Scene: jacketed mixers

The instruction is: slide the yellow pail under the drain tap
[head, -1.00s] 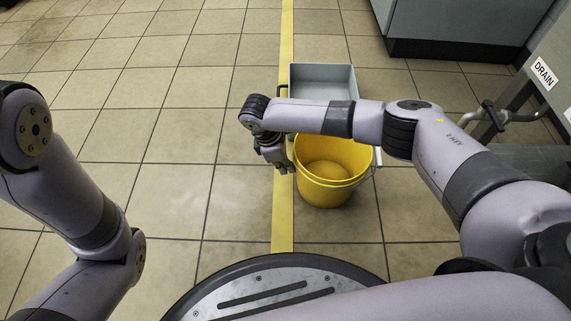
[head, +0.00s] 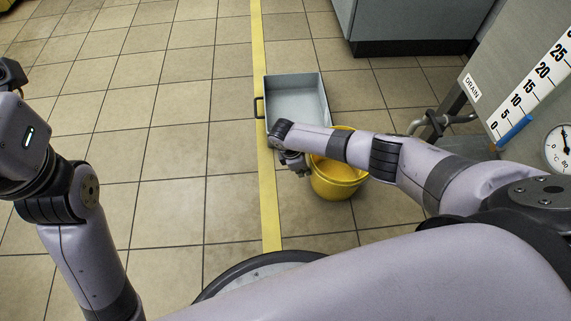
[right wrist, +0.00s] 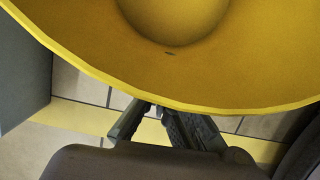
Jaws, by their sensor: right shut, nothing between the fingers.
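The yellow pail (head: 335,182) stands on the floor right of the yellow line, partly covered by my right forearm in the head view. The drain tap (head: 434,124) is a grey pipe with a dark handle, below the DRAIN label, to the right of the pail and apart from it. My right gripper (head: 298,165) is low at the pail's left side. In the right wrist view its shut, empty fingers (right wrist: 155,115) are close beside the pail's wall (right wrist: 80,50), tips partly hidden by the rim. Whether they touch cannot be told. My left gripper is out of view.
A grey open tray (head: 298,82) lies just behind the pail, its handle over the yellow floor line (head: 262,60). A grey cabinet (head: 415,20) stands at the back. The mixer panel with a scale and dial (head: 563,150) is at right. The tiled floor at left is clear.

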